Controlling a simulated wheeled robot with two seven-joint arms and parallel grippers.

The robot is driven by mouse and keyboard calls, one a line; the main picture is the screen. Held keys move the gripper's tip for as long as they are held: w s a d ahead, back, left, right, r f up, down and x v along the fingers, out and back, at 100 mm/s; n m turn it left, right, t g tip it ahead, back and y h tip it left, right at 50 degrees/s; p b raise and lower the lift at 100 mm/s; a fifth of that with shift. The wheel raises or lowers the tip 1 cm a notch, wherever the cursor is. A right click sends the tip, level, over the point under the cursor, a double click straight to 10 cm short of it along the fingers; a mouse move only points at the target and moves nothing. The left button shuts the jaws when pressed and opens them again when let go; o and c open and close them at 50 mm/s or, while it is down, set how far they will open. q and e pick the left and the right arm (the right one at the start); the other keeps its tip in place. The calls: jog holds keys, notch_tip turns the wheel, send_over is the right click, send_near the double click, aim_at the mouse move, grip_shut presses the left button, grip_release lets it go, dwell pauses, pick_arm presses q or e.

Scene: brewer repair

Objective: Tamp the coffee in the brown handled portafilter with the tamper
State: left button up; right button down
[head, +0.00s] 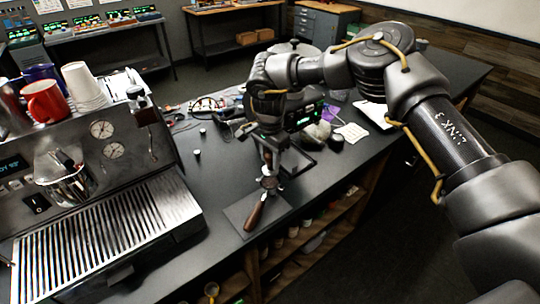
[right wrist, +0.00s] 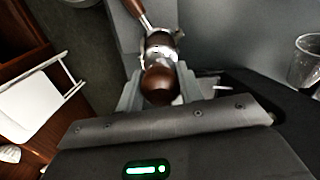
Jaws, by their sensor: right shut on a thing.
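The portafilter's brown handle (head: 255,212) points toward the front over a dark mat (head: 236,214) on the black counter. In the right wrist view the portafilter handle (right wrist: 131,10) and metal head show at the top. My right gripper (head: 269,160) is above the portafilter head, pointing down. It is shut on the tamper, whose round dark brown knob (right wrist: 159,84) sits between the fingers in the right wrist view. The tamper's metal part lines up with the portafilter head; the coffee is hidden, and I cannot tell whether they touch. My left gripper is not in view.
An espresso machine (head: 110,150) stands at the left with a red mug (head: 44,101), paper cups (head: 84,84) and a metal jug (head: 62,182). Tools and parts lie behind my right gripper. A clear cup (right wrist: 305,60) is at the right wrist view's edge. Shelves are under the counter.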

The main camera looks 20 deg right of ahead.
aim_at(269, 169)
jog(key=shift+f+b, duration=1.2)
jog(key=shift+f, duration=0.75)
jog(key=shift+a, duration=0.1)
jog(key=shift+p, duration=0.35)
jog(key=shift+f+b, duration=0.7)
jog(key=shift+f, duration=0.55)
dwell(1.2)
jog(key=shift+s+f, duration=0.15)
jog(key=shift+s, duration=0.05)
dwell(0.5)
jog(key=shift+w+r+p, duration=0.15)
jog(key=shift+r+p, duration=0.5)
jog(key=shift+r, duration=0.35)
jog(key=shift+r+p, duration=2.05)
jog(key=shift+r, duration=1.05)
